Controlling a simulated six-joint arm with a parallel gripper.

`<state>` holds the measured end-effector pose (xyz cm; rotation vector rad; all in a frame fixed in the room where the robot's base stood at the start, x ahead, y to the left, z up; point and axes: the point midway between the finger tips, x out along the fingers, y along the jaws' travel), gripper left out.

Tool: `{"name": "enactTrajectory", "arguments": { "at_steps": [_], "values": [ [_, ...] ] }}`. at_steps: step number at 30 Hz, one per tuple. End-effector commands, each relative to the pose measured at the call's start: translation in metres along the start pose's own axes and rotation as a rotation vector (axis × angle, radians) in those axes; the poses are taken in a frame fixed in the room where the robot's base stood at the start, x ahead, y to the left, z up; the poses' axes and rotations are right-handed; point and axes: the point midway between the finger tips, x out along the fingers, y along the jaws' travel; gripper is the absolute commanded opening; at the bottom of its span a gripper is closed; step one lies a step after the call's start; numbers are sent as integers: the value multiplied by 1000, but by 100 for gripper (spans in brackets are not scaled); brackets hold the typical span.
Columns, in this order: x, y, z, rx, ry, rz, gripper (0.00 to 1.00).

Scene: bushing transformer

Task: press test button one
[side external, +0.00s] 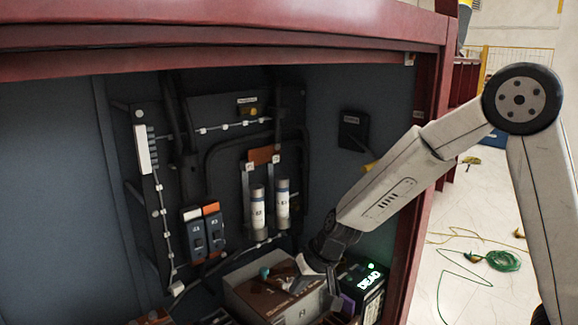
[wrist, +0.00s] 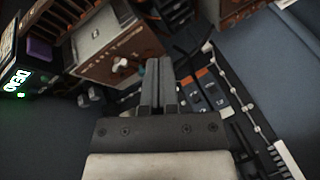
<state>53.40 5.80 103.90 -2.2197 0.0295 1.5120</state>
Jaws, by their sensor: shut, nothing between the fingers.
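No button labelled as test button one can be made out in either view. A black box with a lit "DEAD" display (side external: 370,281) and a green light stands at the lower right of the cabinet; the display also shows at the left edge of the wrist view (wrist: 17,84). My gripper (wrist: 158,62) is shut and empty, its two fingers side by side. A brown and grey box with a white knob (wrist: 119,64) lies beyond and left of the fingers.
Two switches (side external: 205,232) and two pale cylinders (side external: 270,205) are mounted on the dark back panel. A purple block (wrist: 39,49) sits beside the display box. The red cabinet frame (side external: 430,130) bounds the opening. Cables and clips run along the panel.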

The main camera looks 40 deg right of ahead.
Motion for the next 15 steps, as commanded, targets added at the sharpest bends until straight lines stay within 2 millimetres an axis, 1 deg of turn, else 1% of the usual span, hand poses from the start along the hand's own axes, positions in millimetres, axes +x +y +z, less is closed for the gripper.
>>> {"name": "enactTrajectory", "arguments": {
  "at_steps": [3, 15],
  "values": [
    [12, -12, -16, 55, 22, -36, 0],
    [47, -49, -67, 242, 105, -149, 0]
  ]
}}
